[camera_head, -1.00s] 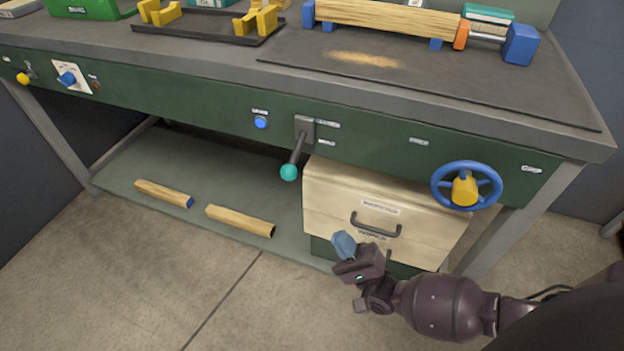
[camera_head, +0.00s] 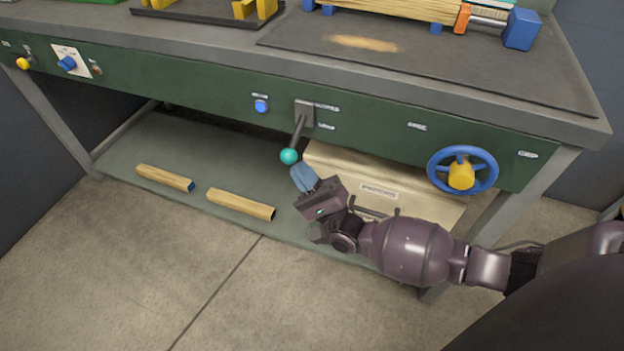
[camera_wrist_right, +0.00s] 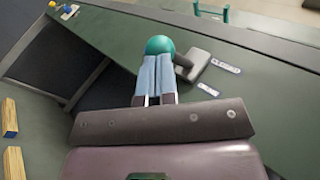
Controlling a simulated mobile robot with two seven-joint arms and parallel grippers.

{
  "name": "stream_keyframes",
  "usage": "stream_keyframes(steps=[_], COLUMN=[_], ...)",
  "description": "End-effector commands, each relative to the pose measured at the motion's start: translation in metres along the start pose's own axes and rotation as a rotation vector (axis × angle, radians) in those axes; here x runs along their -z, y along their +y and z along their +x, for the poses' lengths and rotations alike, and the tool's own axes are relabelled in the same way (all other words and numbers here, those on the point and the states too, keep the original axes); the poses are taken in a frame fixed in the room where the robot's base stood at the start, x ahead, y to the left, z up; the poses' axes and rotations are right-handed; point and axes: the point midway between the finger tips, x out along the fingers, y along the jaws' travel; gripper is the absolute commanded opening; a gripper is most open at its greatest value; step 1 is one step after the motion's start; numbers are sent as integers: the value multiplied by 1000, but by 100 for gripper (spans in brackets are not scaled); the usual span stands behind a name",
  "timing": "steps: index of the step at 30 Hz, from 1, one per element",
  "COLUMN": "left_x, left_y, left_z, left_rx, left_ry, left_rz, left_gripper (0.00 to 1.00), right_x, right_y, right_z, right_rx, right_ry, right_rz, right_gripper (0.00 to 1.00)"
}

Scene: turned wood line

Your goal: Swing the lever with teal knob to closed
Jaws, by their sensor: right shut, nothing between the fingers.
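The lever has a teal knob (camera_head: 289,156) on a dark arm (camera_head: 298,133) that hangs down and slightly left from a grey mounting plate (camera_head: 304,112) on the green bench front. My right gripper (camera_head: 300,172) is just below the knob, its blue fingers shut and empty. In the right wrist view the shut fingers (camera_wrist_right: 156,65) point at the teal knob (camera_wrist_right: 160,45), which shows just beyond their tips. I cannot tell whether they touch it. Two small labels (camera_wrist_right: 226,67) sit beside the plate. My left gripper is not in view.
A beige drawer box (camera_head: 380,185) stands under the bench behind my right arm. A blue handwheel (camera_head: 462,170) with a yellow hub is to the right. A blue button (camera_head: 261,106) is left of the lever. Two wooden pieces (camera_head: 241,203) lie on the lower shelf.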

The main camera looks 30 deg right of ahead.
Motion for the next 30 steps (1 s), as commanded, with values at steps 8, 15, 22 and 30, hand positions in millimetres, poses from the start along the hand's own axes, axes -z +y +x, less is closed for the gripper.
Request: stream_keyframes(steps=[8,15,22,30], left_x=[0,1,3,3], left_y=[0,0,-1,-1], left_z=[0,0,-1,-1], left_rx=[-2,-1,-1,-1], left_ry=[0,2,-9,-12], left_rz=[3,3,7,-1], left_gripper=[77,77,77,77], right_x=[0,-1,-5,-9], right_y=[0,-1,-4,-7], right_z=[3,4,7,11], right_rx=[0,1,1,4], right_ry=[1,5,36,67], right_rz=[0,4,34,66], right_gripper=[0,0,0,0])
